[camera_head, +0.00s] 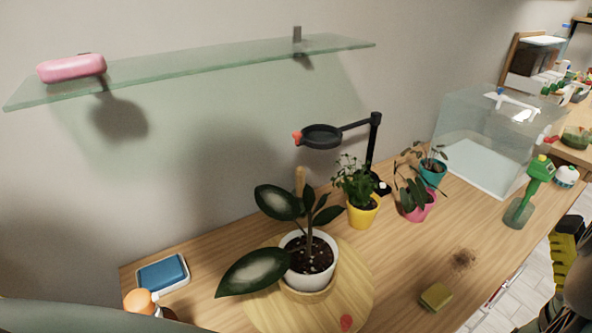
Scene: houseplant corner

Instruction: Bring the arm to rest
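My gripper does not show in the head view, so I cannot see its fingers or whether it holds anything. A dark rounded shape is cut off at the lower right edge; I cannot tell what it is. A wooden table carries a large-leaved plant in a white pot (308,276) on a round wooden board (358,288). Behind it stand a plant in a yellow pot (363,213), one in a pink pot (419,210) and one in a teal pot (432,174).
A glass shelf (210,67) on the wall bears a pink case (72,68). A black lamp-like ring stand (374,150) rises behind the pots. A clear tank (470,130) and green bottle (530,190) stand right. A sponge (436,297) lies in front; the table around it is largely clear.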

